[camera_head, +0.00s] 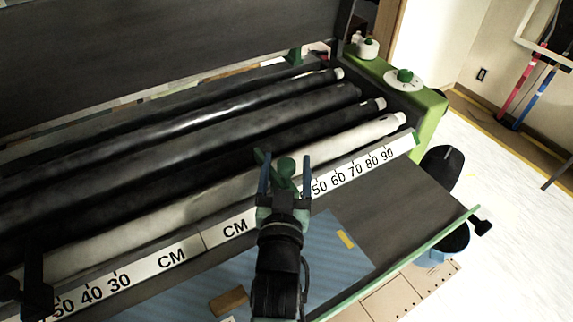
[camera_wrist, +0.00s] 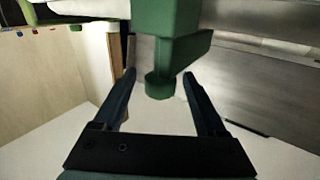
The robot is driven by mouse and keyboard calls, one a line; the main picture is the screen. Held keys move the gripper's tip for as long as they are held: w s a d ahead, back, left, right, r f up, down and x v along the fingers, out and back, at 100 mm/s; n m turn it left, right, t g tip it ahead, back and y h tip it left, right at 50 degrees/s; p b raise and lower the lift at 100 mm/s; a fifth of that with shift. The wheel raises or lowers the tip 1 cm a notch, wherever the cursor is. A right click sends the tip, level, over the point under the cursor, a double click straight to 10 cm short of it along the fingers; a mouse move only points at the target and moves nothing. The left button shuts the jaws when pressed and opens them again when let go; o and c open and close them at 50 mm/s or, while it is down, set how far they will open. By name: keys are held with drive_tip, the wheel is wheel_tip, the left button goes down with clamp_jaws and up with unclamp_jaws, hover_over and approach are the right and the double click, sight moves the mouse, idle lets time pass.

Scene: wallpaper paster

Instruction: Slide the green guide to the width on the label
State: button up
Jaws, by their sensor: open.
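The green guide (camera_head: 286,166) sits at the ruler strip (camera_head: 348,172), near the middle of the machine. My gripper (camera_head: 284,158) is open, with one blue finger on each side of the guide's green knob. In the wrist view the guide (camera_wrist: 175,38) hangs down from above, and its round end lies between the open fingers of my gripper (camera_wrist: 159,74). I cannot tell whether either finger touches it. A small yellow label (camera_head: 345,239) lies on the blue sheet (camera_head: 325,260); no writing on it can be read. My gripper and arm hide part of the scale.
Long dark and pale rollers (camera_head: 200,125) lie behind the ruler. A green end housing (camera_head: 425,110) with knobs stands at the right. A green-edged bar (camera_head: 440,232) borders the tray at the front right. A brown block (camera_head: 229,300) lies at the front.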

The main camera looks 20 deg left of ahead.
clamp_jaws()
idle(0.4)
idle(1.1)
